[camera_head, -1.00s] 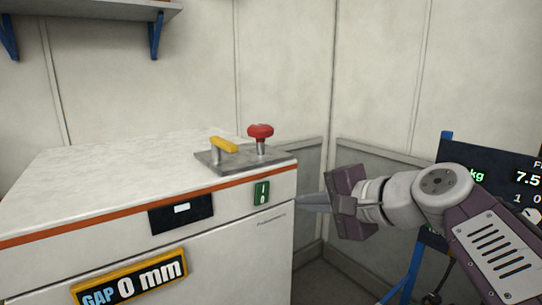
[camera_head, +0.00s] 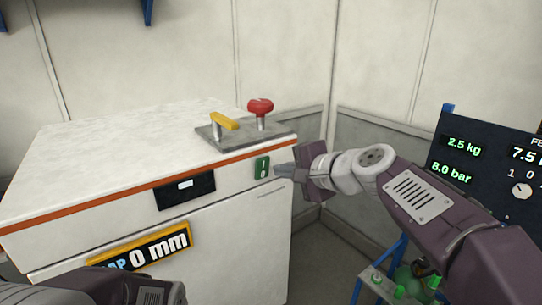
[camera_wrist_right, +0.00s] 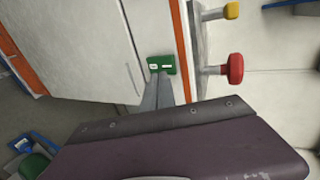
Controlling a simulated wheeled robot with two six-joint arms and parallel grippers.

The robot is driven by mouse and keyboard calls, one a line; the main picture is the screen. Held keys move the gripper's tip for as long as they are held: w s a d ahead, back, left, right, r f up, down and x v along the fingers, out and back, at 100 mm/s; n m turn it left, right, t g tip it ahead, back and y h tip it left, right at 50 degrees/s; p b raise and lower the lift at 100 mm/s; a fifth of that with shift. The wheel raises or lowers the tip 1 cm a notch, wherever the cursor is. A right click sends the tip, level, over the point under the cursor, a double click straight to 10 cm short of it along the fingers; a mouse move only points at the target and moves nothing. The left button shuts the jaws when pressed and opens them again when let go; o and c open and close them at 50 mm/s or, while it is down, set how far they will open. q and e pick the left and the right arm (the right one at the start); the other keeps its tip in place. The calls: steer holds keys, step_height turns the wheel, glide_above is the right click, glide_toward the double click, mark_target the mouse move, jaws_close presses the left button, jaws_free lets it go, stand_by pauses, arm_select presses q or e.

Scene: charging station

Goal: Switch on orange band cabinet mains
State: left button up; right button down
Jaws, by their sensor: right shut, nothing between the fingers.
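The cabinet (camera_head: 225,230) is white with an orange band (camera_head: 110,201) along its upper edge. Its mains switch is a small green plate (camera_head: 262,167) with I and 0 marks, on the front near the right corner. It also shows in the right wrist view (camera_wrist_right: 161,64). My right gripper (camera_head: 279,170) is shut and empty, its fingertips at the right edge of the switch in the head view. In the right wrist view the fingertips (camera_wrist_right: 159,77) reach the switch's lower edge; contact cannot be told. My left gripper is out of view.
A plate on the cabinet top carries a yellow handle (camera_head: 224,121) and a red mushroom button (camera_head: 260,107). A black gauge panel (camera_head: 490,160) stands at the right.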

mark_target(263, 161)
steer(key=w+a+p, duration=0.2)
steer(key=w, duration=0.1)
steer(key=shift+w+a+r, duration=0.15)
steer(key=shift+a, duration=0.05)
steer(key=shift+w+a+p, duration=0.25)
steer(key=shift+w+p, duration=0.05)
steer(key=shift+w+a+r+p, duration=0.35)
steer(key=shift+w+a+p, duration=0.05)
steer(key=shift+w, duration=0.1)
steer(key=shift+f, duration=0.15)
steer(key=shift+r+p, duration=0.6)
steer(key=shift+r, duration=0.25)
